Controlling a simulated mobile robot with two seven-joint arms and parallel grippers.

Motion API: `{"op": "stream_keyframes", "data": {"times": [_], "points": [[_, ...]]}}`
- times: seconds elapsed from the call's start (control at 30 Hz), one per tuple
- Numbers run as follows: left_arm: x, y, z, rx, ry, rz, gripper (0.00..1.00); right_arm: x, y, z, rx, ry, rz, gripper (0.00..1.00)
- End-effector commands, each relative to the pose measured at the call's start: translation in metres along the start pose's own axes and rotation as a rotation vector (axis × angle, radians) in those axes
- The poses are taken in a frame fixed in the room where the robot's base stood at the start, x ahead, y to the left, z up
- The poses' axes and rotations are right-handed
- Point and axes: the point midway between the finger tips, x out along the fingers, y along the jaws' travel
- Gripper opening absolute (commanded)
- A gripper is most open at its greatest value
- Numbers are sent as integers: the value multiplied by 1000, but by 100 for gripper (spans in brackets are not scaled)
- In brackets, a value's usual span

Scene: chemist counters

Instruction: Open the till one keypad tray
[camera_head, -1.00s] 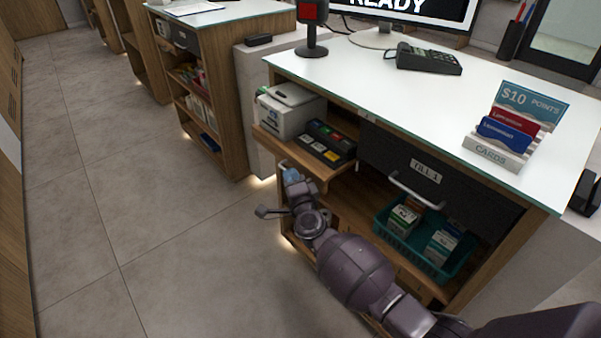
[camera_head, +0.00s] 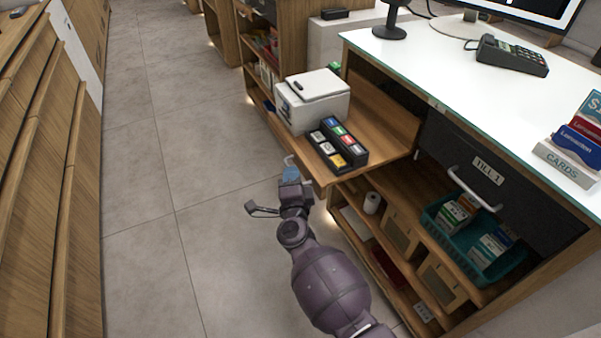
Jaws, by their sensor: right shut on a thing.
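The keypad tray (camera_head: 385,118) is a wooden pull-out shelf under the white counter top, at the left of the TILL 1 drawer. It stands well out from the counter. A white printer (camera_head: 312,100) and a black keypad with coloured keys (camera_head: 338,145) sit on it. A pale curved handle (camera_head: 289,160) shows at its front edge. My right gripper (camera_head: 290,174), with bluish fingertips, is shut on this handle; the fingers hide part of it. My left gripper is not in view.
The black TILL 1 drawer (camera_head: 490,185) is shut. Below it, a teal basket (camera_head: 473,243) of boxes stands on an open shelf. Wooden cabinets (camera_head: 45,150) line the left side. Grey floor (camera_head: 165,190) between them is clear.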

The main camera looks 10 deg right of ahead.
Motion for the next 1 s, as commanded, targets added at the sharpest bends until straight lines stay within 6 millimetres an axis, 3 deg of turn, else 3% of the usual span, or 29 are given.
{"op": "stream_keyframes", "data": {"times": [0.33, 0.4, 0.53, 1.0], "points": [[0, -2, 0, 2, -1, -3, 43, -1, 1, 1, -2, 0, 2, 0], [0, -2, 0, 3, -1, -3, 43, -1, 1, 1, -2, 0, 2, 18], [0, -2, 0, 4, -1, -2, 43, 0, 1, 0, -1, 0, 1, 36], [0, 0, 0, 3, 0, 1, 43, -1, 0, 1, 0, 1, 1, 36]]}}
